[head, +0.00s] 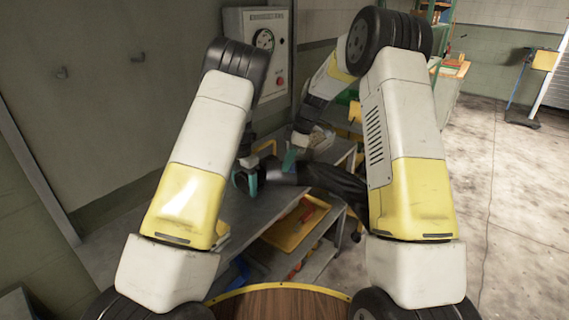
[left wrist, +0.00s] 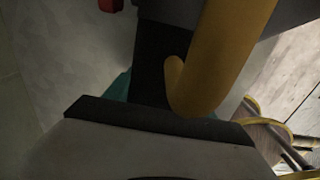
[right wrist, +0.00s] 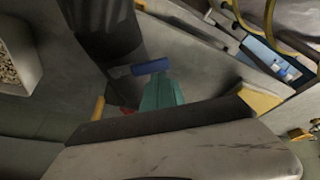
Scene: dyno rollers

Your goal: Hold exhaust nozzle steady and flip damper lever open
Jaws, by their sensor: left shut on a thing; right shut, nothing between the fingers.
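The exhaust nozzle (head: 278,175) is a dark tube end on a black hose, lying roughly level above the grey bench. My left gripper (head: 245,182) is shut at its left end; its grip is partly hidden. In the left wrist view a yellow curved bar (left wrist: 225,50) crosses in front of a dark part. My right gripper (head: 290,160) is shut and empty, just above and behind the nozzle. In the right wrist view its teal fingers (right wrist: 161,93) are close to a blue bar (right wrist: 150,67), which appears to be the damper lever's grip; I cannot tell whether they touch.
The grey bench (head: 240,222) runs under both grippers. A yellow tray (head: 283,241) with a red item sits on the lower right. A control box with a gauge (head: 278,60) hangs on the back wall. Open concrete floor (head: 500,200) lies to the right.

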